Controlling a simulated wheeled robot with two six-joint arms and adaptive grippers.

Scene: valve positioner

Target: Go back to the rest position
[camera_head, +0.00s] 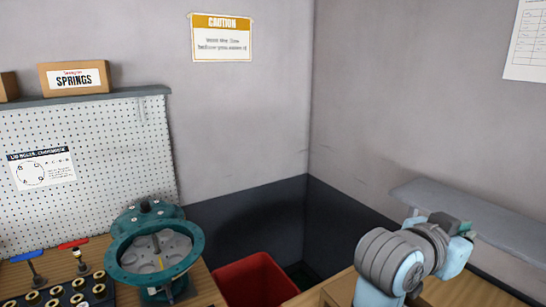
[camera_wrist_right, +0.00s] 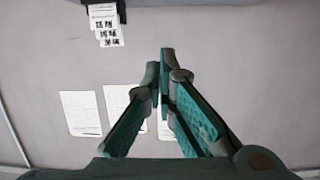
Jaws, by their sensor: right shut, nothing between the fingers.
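My right arm is raised at the lower right of the head view, with its right gripper (camera_head: 450,224) partly hidden behind the wrist links. In the right wrist view the gripper (camera_wrist_right: 162,72) has its teal fingers brought together at the tips, with nothing seen between them. It points toward a grey wall and touches nothing there. My left gripper is in neither view. A teal valve body (camera_head: 150,250) with a round flange and a central stem stands on the wooden bench at the lower left, far from the right gripper.
A red bin (camera_head: 255,280) stands between the bench and the right-hand wooden surface (camera_head: 460,292). A grey shelf (camera_head: 485,220) runs along the right wall near my arm. A pegboard (camera_head: 90,150), a springs box (camera_head: 74,77) and a black parts tray (camera_head: 60,295) are at left.

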